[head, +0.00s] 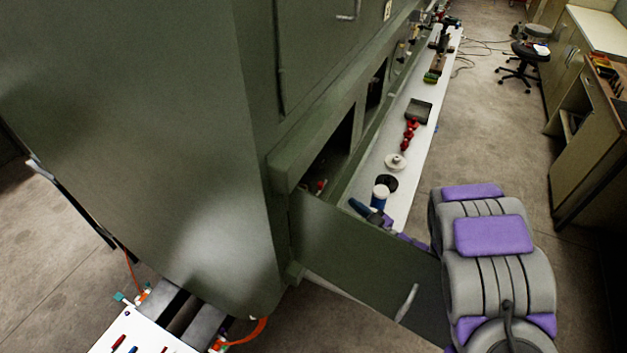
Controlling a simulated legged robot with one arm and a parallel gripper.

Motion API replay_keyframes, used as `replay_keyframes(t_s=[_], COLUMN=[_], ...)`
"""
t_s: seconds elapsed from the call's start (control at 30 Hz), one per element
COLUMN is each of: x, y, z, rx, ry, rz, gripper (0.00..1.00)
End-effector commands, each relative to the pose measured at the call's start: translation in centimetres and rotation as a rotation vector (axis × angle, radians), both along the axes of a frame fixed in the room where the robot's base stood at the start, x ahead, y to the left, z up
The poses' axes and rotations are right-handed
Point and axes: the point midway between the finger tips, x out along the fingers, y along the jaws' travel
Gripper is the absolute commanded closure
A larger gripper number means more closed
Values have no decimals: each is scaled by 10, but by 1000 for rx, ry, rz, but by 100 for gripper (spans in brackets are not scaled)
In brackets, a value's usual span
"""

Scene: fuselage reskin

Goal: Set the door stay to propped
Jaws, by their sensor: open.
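A green door (345,255) stands swung out from an opening (325,170) in the green fuselage side. A pale handle (407,303) is on its near face. I cannot clearly make out the door stay. A small red part (320,186) shows inside the opening near the hinge side, but I cannot tell whether it belongs to the stay. My arm reaches from the right to behind the door. My gripper (367,212) shows partly above the door's top edge, dark with purple parts behind it. It is open, and the door hides its lower part.
A long white shelf (400,150) runs along the fuselage behind the door. A white tool tray (145,335) is at lower left.

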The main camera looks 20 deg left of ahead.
Motion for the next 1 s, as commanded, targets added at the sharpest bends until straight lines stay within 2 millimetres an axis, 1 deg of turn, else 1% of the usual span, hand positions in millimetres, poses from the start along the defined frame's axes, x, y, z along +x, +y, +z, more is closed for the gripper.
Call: replay_keyframes(t_s=[0.03, 0.27, 0.37, 0.6, 0.7, 0.8, 1.0], x=[4, 25, 34, 54, 61, 66, 71], y=[7, 35, 51, 103, 119, 128, 128], z=[2, 4, 5, 2, 0, 0, 3], rx=[6, 16, 17, 6, 4, 2, 9], ry=[-2, 1, -2, -2, 0, -1, -1], rz=[1, 0, -1, 1, -1, 0, -2], gripper=[57, 57, 57, 57, 57, 57, 57])
